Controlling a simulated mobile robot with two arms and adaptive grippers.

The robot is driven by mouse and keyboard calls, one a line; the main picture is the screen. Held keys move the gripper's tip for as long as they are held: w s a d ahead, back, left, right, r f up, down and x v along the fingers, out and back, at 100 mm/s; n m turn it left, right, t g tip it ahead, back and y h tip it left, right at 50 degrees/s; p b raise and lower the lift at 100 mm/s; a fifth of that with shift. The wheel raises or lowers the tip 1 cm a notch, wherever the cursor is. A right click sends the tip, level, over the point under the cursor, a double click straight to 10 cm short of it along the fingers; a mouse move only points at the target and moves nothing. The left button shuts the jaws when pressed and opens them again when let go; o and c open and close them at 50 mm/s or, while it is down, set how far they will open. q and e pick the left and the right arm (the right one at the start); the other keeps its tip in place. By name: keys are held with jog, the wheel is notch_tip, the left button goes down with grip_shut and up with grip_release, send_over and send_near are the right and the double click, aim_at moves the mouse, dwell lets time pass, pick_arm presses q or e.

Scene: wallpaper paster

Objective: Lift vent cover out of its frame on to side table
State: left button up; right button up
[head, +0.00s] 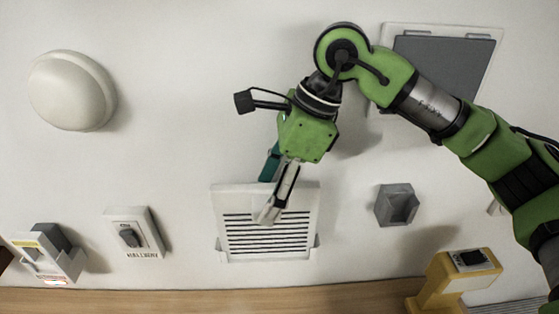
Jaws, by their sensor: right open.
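The vent cover (304,236) is a white louvred panel with several dark slots, at the lower middle of the head view. It sits in its frame (315,197) on the white wall, with small grey tabs at both lower sides. My right gripper (269,197) is open and empty in front of the cover's upper left part. One finger overlaps the slots in the picture; I cannot tell whether it touches them. The gripper hides some of the cover's top edge. My left gripper is not in view. I cannot make out a side table for certain.
A wooden surface (200,300) runs along the bottom. A yellow stand (434,282) is at lower right, a grey block (396,205) right of the vent. A switch (132,235) and grey device (48,255) are left, a dome (72,90) and grey panel (440,68) above.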

jog(key=shift+a+f, duration=0.25)
jog(key=shift+f, duration=0.3)
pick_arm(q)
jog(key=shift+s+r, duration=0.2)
pick_arm(e)
jog(key=shift+f, duration=0.15)
jog(key=c, duration=1.3)
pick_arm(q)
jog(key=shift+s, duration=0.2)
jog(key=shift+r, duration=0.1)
pick_arm(e)
jog(key=shift+r, duration=0.2)
pick_arm(q)
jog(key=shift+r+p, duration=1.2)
jog(key=shift+p, duration=0.15)
pick_arm(e)
jog(key=shift+r, duration=2.85)
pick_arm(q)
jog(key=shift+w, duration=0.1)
pick_arm(e)
jog(key=shift+r, duration=0.1)
